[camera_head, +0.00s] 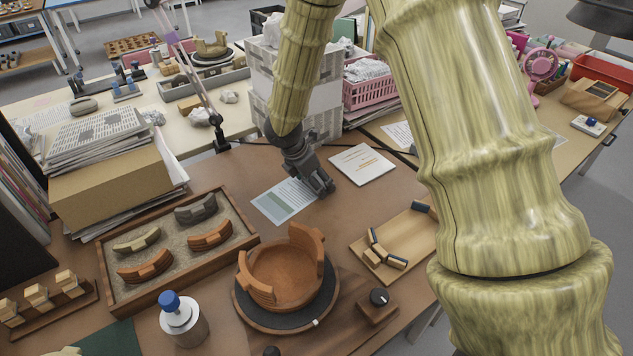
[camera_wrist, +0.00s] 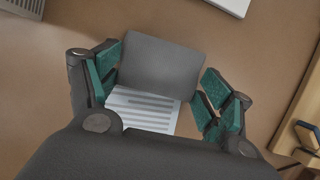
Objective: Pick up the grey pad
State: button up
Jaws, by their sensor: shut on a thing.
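My gripper (camera_head: 318,184) is low over the back middle of the table, beside a printed sheet. In the wrist view, the grey pad (camera_wrist: 160,68) is a flat, dark grey piece with rounded corners between my two green-lined fingers. My gripper is shut on it, one finger at its left edge and one at its right. The printed sheet (camera_head: 285,202) lies on the table, and part of it shows below the pad in the wrist view (camera_wrist: 143,112). In the head view my gripper hides the pad. I cannot tell whether the pad is clear of the table.
A white card (camera_head: 362,164) lies right of my gripper. A round terracotta vessel (camera_head: 283,270) stands on a dark turntable in front. A sand tray (camera_head: 176,257) with several sherds is at left, a wooden board (camera_head: 373,249) at right. A blue-capped bottle (camera_head: 183,320) stands at front.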

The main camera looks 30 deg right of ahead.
notch_tip(320, 180, up, 10)
jog(key=shift+p, duration=0.35)
